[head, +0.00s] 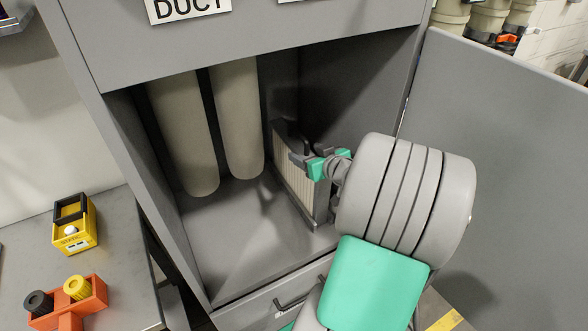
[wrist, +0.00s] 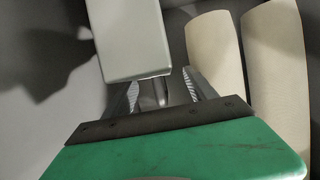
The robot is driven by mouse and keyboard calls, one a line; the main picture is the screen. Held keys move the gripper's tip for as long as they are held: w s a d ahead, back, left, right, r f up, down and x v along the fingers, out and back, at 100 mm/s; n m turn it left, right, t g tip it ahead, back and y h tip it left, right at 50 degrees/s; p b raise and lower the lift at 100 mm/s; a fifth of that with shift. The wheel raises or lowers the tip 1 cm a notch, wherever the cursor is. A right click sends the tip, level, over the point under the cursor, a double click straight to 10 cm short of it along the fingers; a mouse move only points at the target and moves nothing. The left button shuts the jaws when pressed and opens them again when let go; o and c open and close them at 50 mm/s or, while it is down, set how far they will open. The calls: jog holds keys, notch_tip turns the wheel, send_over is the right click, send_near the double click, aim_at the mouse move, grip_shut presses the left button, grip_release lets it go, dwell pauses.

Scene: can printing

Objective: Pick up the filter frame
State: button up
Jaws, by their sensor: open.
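The filter frame (head: 296,190) stands upright inside the open cabinet, toward its right side. It is a pale pleated panel with a dark edge and a dark handle on top. My gripper (head: 300,158) is at the top of the frame, close to the handle, and partly hides it. In the wrist view my gripper (wrist: 162,92) has its two ridged fingers apart, with a grey piece showing between them. I cannot tell whether that piece is the handle or whether the fingers touch it. A light grey block fills the top of the wrist view; I cannot tell what it is.
Two pale cylindrical filters (head: 238,120) hang left of the frame; they also show in the wrist view (wrist: 272,60). The cabinet door (head: 500,150) stands open at right. A side table (head: 120,260) at left holds a yellow box (head: 75,225) and an orange holder (head: 85,300).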

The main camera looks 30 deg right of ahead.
aim_at(302, 149)
jog(key=x, duration=0.4)
jog(key=shift+s+d+f+p, duration=0.1)
jog(key=shift+d+f+p, duration=0.1)
jog(key=shift+p, duration=0.2)
jog(key=shift+c, duration=0.5)
grip_shut()
jog(key=shift+r, duration=0.1)
